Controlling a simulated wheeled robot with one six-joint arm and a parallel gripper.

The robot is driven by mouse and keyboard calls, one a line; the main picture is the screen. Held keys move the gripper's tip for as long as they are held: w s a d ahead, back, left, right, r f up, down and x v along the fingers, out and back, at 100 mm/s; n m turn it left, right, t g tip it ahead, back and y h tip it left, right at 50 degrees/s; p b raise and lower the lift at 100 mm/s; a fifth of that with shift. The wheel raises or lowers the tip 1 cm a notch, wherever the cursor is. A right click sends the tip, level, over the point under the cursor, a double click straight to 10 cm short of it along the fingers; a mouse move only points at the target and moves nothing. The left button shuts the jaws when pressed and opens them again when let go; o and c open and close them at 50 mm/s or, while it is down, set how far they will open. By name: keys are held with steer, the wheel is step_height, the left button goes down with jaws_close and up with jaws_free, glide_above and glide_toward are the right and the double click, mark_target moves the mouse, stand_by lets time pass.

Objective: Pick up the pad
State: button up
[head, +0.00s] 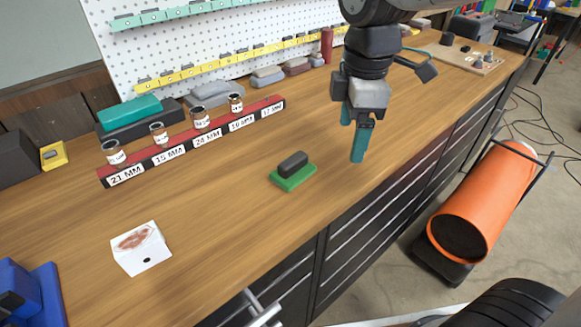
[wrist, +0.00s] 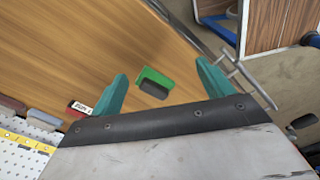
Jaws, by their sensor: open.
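The pad (head: 293,180) has a green base with a dark block on top and lies flat on the wooden workbench (head: 215,225), near its front edge. It also shows in the wrist view (wrist: 155,78), with its dark block facing the lower side of the picture. My gripper (head: 353,140) hangs above the bench, to the right of and behind the pad in the head view. Its teal fingers are apart and empty. In the wrist view the pad lies between the two fingertips (wrist: 160,72) in the picture, with the gripper not touching it.
A red socket rail (head: 200,140) with several small cans stands left of the pad. A white box (head: 141,248) and a blue vise-like object (head: 32,292) lie nearer. Pegboard (head: 215,40) bounds the back. An orange cylinder (head: 485,202) stands beyond the front edge. Bench around the pad is clear.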

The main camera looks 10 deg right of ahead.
mark_target(293, 159)
steer(key=w+a+f+n, duration=0.1)
steer(key=a+n, duration=0.1)
steer(key=a, duration=0.1)
steer(key=w+a+f+n, duration=0.1)
steer(key=w+a+n, duration=0.1)
steer(key=a+n, duration=0.1)
steer(key=w+a+f+n, duration=0.1)
steer(key=w+a+n, duration=0.1)
steer(key=a+n, duration=0.1)
steer(key=shift+a+f, duration=0.1)
steer(key=shift+f, duration=0.2)
steer(key=shift+w+a+f+n, duration=0.1)
steer(key=shift+a+f+n, duration=0.1)
steer(key=shift+f+n, duration=0.2)
step_height(293, 159, down, 7)
steer(key=shift+d+f, duration=0.1)
steer(key=c, duration=1.1)
